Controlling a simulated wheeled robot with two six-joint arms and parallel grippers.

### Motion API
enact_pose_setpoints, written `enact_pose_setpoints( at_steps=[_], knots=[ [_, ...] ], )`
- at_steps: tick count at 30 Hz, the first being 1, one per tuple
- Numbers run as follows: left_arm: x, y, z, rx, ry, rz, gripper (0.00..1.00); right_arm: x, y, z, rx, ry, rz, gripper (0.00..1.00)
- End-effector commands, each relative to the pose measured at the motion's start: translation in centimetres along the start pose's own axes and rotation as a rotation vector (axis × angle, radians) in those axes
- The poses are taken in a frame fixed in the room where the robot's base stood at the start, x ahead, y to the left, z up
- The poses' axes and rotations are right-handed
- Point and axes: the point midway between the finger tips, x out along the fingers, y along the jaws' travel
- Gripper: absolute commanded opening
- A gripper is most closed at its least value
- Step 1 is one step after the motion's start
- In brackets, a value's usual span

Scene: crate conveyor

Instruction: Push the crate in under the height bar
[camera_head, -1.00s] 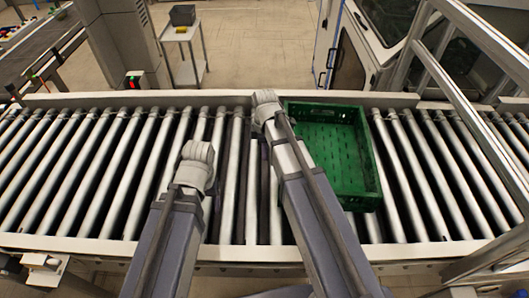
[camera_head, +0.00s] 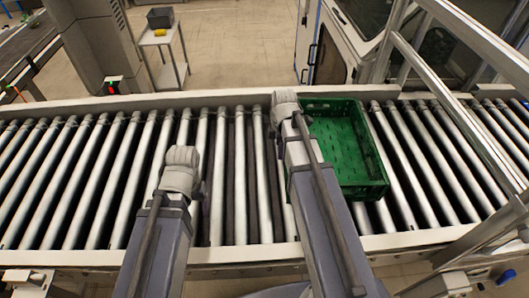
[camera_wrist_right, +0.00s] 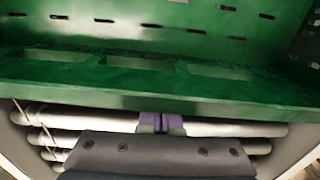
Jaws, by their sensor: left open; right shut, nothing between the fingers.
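The green crate (camera_head: 374,188) sits on the conveyor rollers right of the middle in the head view, open side up. The height bar (camera_head: 475,38) is part of a grey metal frame over the conveyor at the right; the crate is left of it. My right gripper (camera_wrist_right: 162,123) is shut and empty, close against the crate's left side; contact cannot be made out. The crate wall (camera_wrist_right: 160,92) fills the upper right wrist view. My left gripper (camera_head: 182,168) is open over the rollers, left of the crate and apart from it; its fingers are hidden.
The conveyor's back rail (camera_head: 200,100) and front rail (camera_head: 90,257) border the rollers. The rollers left of my arms are bare. Behind the conveyor stand a small cart (camera_head: 160,38) with a grey bin and a glazed cabinet (camera_head: 330,55).

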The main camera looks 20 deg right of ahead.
Motion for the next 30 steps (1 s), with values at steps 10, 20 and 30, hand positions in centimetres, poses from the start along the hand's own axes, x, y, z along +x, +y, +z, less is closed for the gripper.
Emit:
enact_pose_setpoints(
  at_steps=[10, 20, 30],
  knots=[
    [0.0, 0.0, 0.0, 0.000, 0.000, 0.000, 0.69, 0.0, 0.0, 10.1, 0.006, 0.000, 0.000, 0.00],
    [0.0, 0.0, 0.0, 0.000, 0.000, 0.000, 0.69, 0.0, 0.1, 19.7, 0.006, 0.000, 0.000, 0.00],
    [0.0, 0.0, 0.0, 0.000, 0.000, 0.000, 0.69, 0.0, 0.1, 27.4, 0.002, 0.000, 0.000, 0.00]
  ],
)
